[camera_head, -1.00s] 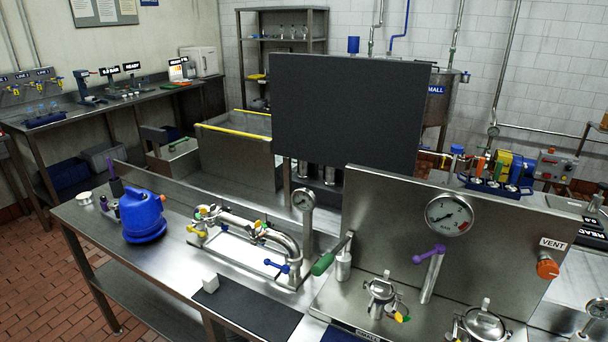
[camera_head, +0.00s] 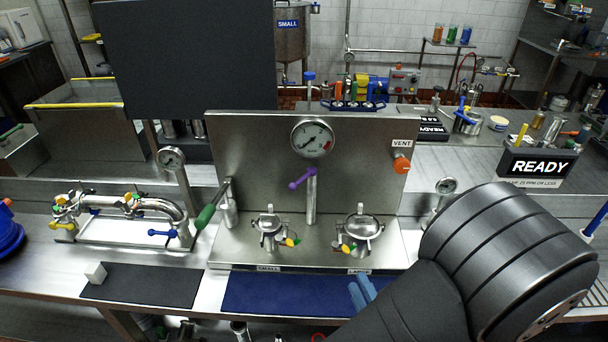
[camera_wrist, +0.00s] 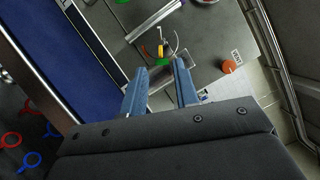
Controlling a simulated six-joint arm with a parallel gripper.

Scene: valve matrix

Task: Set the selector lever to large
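The purple selector lever (camera_head: 302,179) sits on a metal post (camera_head: 311,199) in front of the steel panel. Its handle points left and slightly down. Two lidded metal pots, a left one (camera_head: 268,229) and a right one (camera_head: 360,229), stand on either side of the post, with small labels along the front edge below them. My gripper (camera_head: 362,290) is low at the front right, over the dark blue mat and apart from the lever. In the wrist view my gripper's blue fingers (camera_wrist: 160,88) are spread with nothing between them.
A green-handled lever (camera_head: 205,216) stands left of the pots. A gauge (camera_head: 312,138) and an orange VENT knob (camera_head: 402,164) are on the panel (camera_head: 260,150). The blue mat (camera_head: 270,295) is largely clear.

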